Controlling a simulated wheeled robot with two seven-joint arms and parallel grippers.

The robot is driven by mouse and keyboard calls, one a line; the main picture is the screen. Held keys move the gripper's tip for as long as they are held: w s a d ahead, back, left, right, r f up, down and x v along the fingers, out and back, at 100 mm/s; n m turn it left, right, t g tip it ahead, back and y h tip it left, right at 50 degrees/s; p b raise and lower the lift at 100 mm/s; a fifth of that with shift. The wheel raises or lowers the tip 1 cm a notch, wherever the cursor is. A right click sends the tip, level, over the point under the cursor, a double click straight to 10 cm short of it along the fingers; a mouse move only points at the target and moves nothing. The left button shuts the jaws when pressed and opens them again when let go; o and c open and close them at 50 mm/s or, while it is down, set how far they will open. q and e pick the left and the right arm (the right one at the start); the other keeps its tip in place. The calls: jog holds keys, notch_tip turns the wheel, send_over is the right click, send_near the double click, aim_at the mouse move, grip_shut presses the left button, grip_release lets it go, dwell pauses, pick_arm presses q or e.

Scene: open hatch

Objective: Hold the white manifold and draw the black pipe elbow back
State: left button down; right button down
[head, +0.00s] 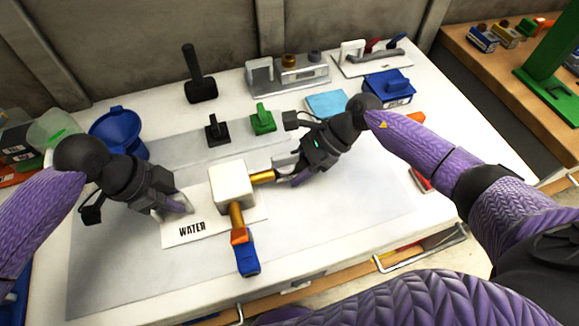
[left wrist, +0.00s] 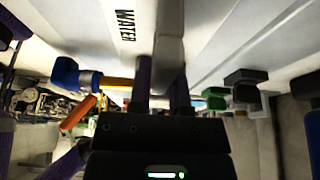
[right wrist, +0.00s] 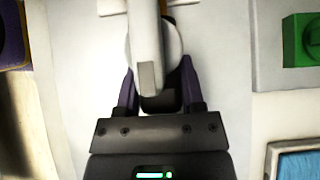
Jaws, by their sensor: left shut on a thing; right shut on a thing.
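The white manifold (head: 231,186) is a block on a white plate lettered WATER (head: 205,228), with brass pipes to the right and front. My left gripper (head: 183,203) is shut on a pale grip at the plate's left end; this also shows between the fingers in the left wrist view (left wrist: 168,75). My right gripper (head: 287,173) is shut at the outer end of the right brass pipe (head: 262,177). In the right wrist view its fingers close on the black pipe elbow (right wrist: 160,102), mostly hidden under a pale grey bar (right wrist: 149,50). Whether elbow and pipe touch is unclear.
Loose black (head: 217,131) and green (head: 263,119) fittings stand behind. A blue bucket (head: 118,130) is at left. The grey mat right of the manifold is clear.

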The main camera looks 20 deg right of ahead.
jog(key=shift+c, duration=1)
grip_release()
jog(key=v, duration=1.2)
jog(key=shift+w, duration=0.1)
